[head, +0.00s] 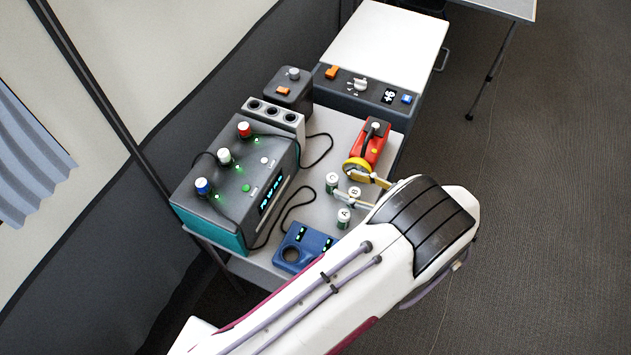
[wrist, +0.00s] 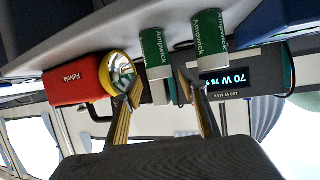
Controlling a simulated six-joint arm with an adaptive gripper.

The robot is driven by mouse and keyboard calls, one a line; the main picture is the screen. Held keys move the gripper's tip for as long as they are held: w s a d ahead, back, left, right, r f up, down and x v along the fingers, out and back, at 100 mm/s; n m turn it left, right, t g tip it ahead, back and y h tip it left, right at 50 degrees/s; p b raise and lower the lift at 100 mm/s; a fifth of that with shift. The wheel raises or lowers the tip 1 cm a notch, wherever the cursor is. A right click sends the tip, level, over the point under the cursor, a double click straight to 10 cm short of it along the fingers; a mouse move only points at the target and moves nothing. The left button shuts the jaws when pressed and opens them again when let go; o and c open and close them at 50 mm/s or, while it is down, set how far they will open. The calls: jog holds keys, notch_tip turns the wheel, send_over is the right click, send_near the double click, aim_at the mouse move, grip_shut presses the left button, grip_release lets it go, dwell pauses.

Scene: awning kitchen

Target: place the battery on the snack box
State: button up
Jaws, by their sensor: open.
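I cannot tell whether either finger touches a battery. I cannot make out a snack box in either view.
A red flashlight (head: 376,142) with a yellow ring lies just behind the batteries. A blue holder (head: 303,252) with a round hole sits at the front. A powered device (head: 228,180) with cables stands left. A white-topped cabinet (head: 385,45) stands behind.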

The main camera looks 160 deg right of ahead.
aim_at(337, 183)
jog(key=shift+w+x, duration=0.1)
jog(key=shift+x, duration=0.9)
jog(key=shift+w+x, duration=0.15)
jog(key=shift+x, duration=0.85)
grip_shut()
